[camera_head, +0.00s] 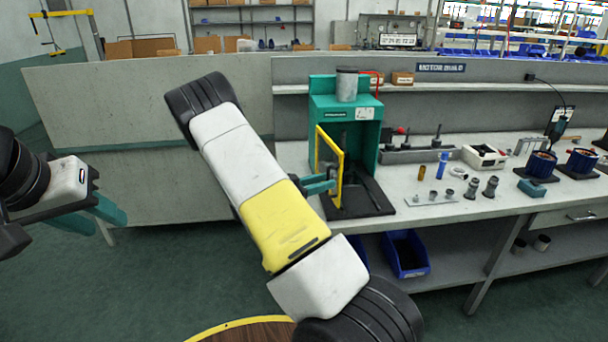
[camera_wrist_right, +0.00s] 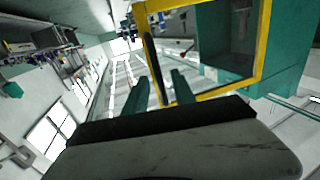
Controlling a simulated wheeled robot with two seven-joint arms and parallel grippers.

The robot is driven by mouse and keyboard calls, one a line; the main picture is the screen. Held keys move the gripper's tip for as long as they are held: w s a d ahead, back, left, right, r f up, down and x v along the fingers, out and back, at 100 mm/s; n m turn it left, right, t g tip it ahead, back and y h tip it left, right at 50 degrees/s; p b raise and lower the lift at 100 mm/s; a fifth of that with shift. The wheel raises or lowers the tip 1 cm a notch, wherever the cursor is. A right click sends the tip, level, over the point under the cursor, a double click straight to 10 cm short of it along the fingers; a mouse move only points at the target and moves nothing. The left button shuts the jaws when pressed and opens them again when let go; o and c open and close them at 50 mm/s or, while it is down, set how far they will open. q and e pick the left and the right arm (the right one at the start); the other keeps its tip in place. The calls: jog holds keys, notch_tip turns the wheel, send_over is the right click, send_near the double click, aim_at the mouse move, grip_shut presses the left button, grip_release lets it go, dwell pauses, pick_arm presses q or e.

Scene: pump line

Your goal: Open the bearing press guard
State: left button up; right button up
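The bearing press (camera_head: 321,110) is a teal housing on the bench with a grey cylinder on top. Its yellow-framed guard (camera_head: 341,168) stands swung out from the front, and the dark interior shows to its right. The guard frame (camera_wrist_right: 262,45) also shows in the right wrist view, with a black handle bar (camera_wrist_right: 152,62) along one edge. My right gripper (camera_head: 322,184) is at the guard's outer edge. In the wrist view its fingers (camera_wrist_right: 160,88) are apart, with the handle between them and gaps showing. My left gripper (camera_head: 108,220) is open and empty, far left of the bench.
The bench right of the press holds a fixture rail (camera_head: 415,154), a blue bottle (camera_head: 442,165), small metal parts, a white box (camera_head: 484,157) and motor parts (camera_head: 541,163). A blue bin (camera_head: 408,254) sits below. The floor at left is clear.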

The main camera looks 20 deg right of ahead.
jog(key=shift+w+d, duration=0.1)
jog(key=shift+d, duration=0.85)
grip_shut()
dwell(0.7)
